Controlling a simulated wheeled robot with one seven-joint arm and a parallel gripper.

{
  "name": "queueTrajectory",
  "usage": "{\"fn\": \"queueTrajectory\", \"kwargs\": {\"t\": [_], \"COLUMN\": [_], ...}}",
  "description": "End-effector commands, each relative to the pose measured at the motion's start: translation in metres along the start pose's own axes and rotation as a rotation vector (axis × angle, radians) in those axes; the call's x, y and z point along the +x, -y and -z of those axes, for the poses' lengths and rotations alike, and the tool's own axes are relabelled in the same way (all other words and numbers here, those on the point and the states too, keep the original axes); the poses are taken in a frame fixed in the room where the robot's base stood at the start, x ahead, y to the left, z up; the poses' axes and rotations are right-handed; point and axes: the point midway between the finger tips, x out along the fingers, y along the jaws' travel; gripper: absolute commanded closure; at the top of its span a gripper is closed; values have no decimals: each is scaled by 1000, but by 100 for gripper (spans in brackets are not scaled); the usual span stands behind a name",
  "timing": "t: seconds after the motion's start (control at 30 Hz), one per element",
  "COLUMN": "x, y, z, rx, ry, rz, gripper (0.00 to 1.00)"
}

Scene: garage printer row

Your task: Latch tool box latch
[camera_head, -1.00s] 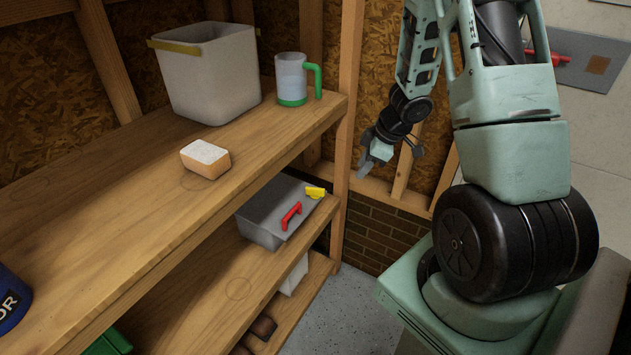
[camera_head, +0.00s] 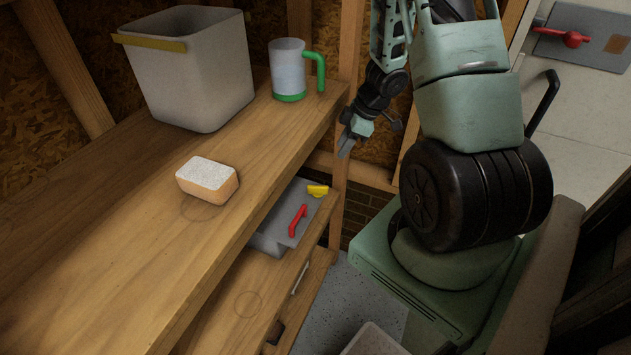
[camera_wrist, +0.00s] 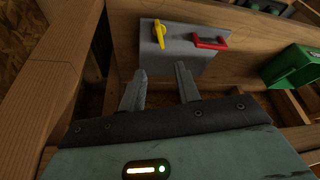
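The grey tool box (camera_head: 272,230) sits on the middle shelf, partly hidden under the upper shelf. Its lid carries a red handle (camera_head: 298,220) and a yellow latch (camera_head: 317,190) at the end near the wooden post. In the wrist view the grey lid (camera_wrist: 182,55) lies ahead of my fingers, with the yellow latch (camera_wrist: 159,33) at left and the red handle (camera_wrist: 210,42) at right. My gripper (camera_wrist: 160,72) is open, with nothing between its fingers, apart from the latch. In the head view my gripper (camera_head: 346,147) hangs beside the post.
A wooden post (camera_head: 340,205) stands close to my gripper. A green box (camera_wrist: 295,66) is at right in the wrist view.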

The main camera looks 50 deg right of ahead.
Motion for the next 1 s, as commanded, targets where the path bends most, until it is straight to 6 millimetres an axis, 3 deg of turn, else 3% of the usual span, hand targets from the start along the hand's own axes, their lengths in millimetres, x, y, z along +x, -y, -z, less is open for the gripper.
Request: {"fn": "queueTrajectory", "kwargs": {"t": [0.6, 0.8, 1.0], "x": [127, 154, 164], "y": [1, 0, 0], "z": [-2, -1, 0], "rx": [2, 1, 2], "ry": [-1, -1, 0], "rz": [2, 0, 0], "gripper": [67, 67, 67]}}
